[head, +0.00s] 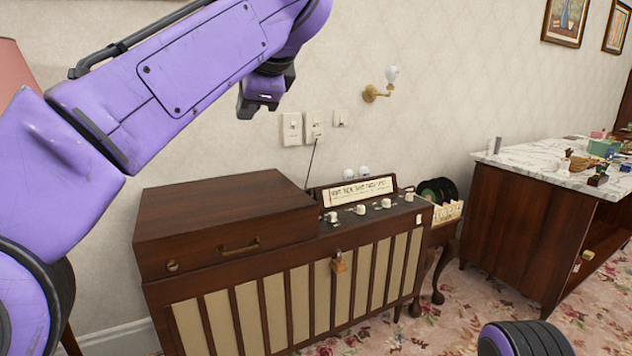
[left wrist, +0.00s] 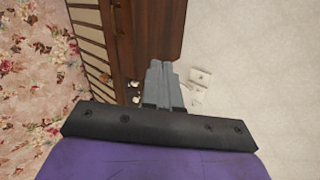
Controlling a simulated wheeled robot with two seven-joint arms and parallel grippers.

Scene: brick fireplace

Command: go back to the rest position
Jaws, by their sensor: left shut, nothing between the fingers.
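My left arm comes in from the left in the head view, bent and raised in front of the wall. Its gripper (head: 262,95) hangs above and in front of the wooden radio cabinet (head: 225,222), near the wall switches. In the left wrist view the fingers (left wrist: 162,85) are shut together with nothing between them, with the cabinet top and wall beyond. My right gripper is not in view; a dark round part of mine shows at the bottom right of the head view.
Switch plates (head: 292,129) and a brass wall lamp (head: 378,88) are on the wall. A thin antenna (head: 311,160) rises from the cabinet. A marble-topped counter (head: 540,165) with small items stands at right. A record holder (head: 446,212) stands between them. Flowered carpet (head: 440,325) lies open in front.

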